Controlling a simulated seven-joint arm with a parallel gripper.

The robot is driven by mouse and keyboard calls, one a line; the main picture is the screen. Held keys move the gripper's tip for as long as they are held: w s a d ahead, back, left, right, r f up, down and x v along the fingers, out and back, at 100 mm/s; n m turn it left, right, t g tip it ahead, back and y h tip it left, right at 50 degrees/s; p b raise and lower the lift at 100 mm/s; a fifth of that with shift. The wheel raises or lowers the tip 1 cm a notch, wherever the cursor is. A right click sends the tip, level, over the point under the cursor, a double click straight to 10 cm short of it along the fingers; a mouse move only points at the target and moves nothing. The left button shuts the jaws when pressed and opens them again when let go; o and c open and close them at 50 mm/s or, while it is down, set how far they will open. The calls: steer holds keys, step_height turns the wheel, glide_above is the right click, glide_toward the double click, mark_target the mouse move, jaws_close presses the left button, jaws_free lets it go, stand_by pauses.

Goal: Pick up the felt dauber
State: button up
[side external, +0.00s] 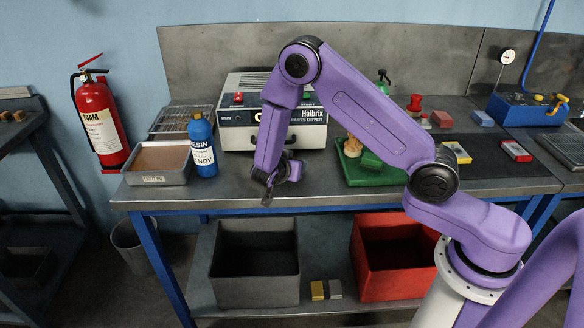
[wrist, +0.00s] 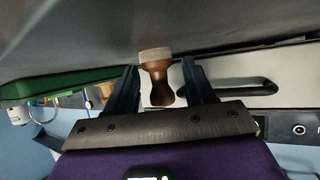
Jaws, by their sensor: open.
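The felt dauber (wrist: 158,78) has a brown turned wooden handle and a pale round felt pad. In the wrist view its pad is against the grey bench top, which fills the top of that upturned picture, and its handle points toward my gripper (wrist: 160,66). The two dark fingers stand apart on either side of the dauber, with a gap visible on each side. In the side view my gripper (side external: 268,198) hangs low over the front part of the bench, before the dryer. I cannot make out the dauber there; the arm and gripper appear to hide it.
The white parts dryer (side external: 244,138) stands behind my gripper. A blue resin bottle (side external: 202,158) and a shallow tray (side external: 158,178) are to the left. A green tray (side external: 354,178) with items lies right. Grey (side external: 254,284) and red (side external: 384,286) bins sit below.

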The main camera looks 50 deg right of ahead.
jaws_close()
steer(key=shift+r, duration=0.15)
